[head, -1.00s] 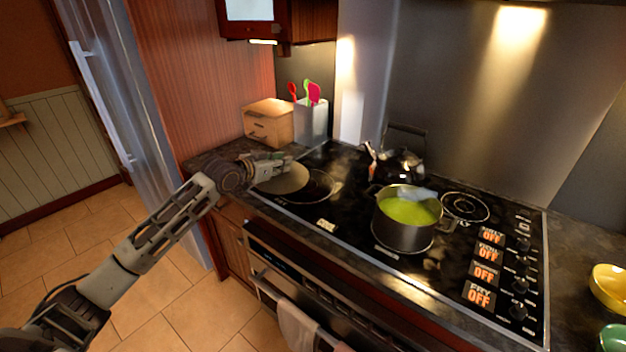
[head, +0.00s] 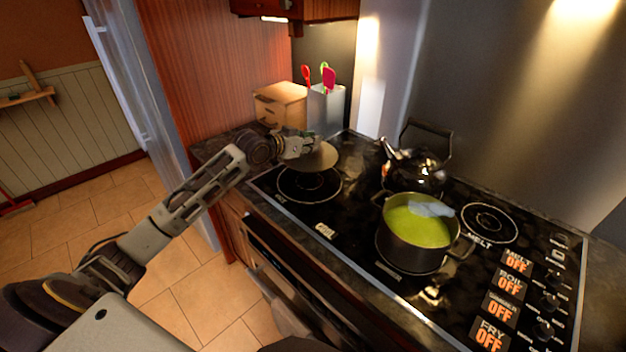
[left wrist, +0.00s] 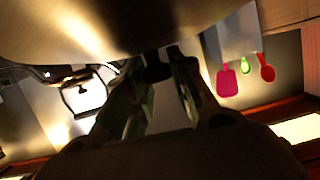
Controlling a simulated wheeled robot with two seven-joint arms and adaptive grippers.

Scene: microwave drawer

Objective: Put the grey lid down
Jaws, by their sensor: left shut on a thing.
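The grey lid (head: 318,156) is a round disc held above the back left part of the stove, near the left burner. My left gripper (head: 300,146) is shut on it in the head view. In the left wrist view the lid (left wrist: 130,25) fills the top of the picture, and the fingers (left wrist: 160,90) reach up to its dark knob. The lid hides part of the stove's left back area. My right gripper is not in view.
A pot of green soup (head: 416,232) stands on the front burner, with a kettle (head: 416,166) behind it. A wooden box (head: 280,106) and a utensil holder (head: 326,108) stand on the back left counter. The left front burner (head: 309,184) is bare.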

